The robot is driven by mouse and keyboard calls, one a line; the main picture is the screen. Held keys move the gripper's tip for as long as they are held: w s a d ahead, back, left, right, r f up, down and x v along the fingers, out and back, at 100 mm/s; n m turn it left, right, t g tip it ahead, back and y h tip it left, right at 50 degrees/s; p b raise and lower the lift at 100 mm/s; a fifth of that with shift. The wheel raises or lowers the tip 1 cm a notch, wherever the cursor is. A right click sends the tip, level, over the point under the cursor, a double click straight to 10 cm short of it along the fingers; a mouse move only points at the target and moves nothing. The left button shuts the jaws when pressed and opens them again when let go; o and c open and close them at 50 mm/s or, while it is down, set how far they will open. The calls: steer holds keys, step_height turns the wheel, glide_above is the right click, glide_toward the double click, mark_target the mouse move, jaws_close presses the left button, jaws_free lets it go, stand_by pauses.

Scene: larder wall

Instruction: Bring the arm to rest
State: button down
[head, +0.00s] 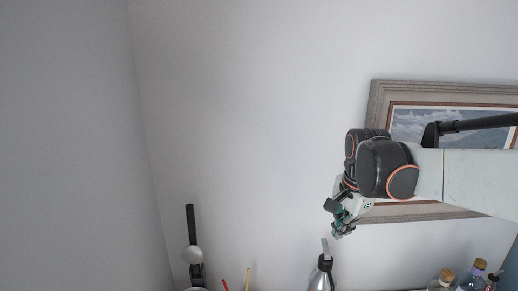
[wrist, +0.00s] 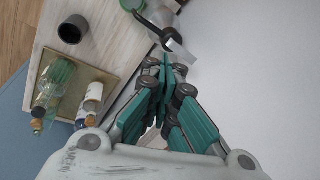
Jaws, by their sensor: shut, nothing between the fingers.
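My gripper (head: 340,228) hangs at the end of my raised arm on the right of the head view, in front of the wall. In the wrist view my gripper (wrist: 166,68) has its green-padded fingers together at the tips, with nothing between them. In the head view its tips are just above a bottle with a dark top (head: 322,275). I cannot tell how far apart in depth they are.
A framed picture (head: 377,110) hangs behind my arm. Stoppered bottles (head: 474,275) stand low right. A black and white upright object (head: 192,254) stands low left. The wrist view shows a dark cup (wrist: 73,29) and a tray (wrist: 112,58) with bottles on a wooden top.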

steer(key=s+a+f+n+t+b, duration=0.2)
steer(key=s+f+n+t+b, duration=0.2)
steer(key=s+f+n+b, duration=0.9)
steer(key=s+f+b, duration=0.3)
steer(key=s+f, duration=0.3)
steer(key=f, duration=0.2)
steer(key=shift+s+t+b, duration=0.15)
steer(key=shift+t+b, duration=0.15)
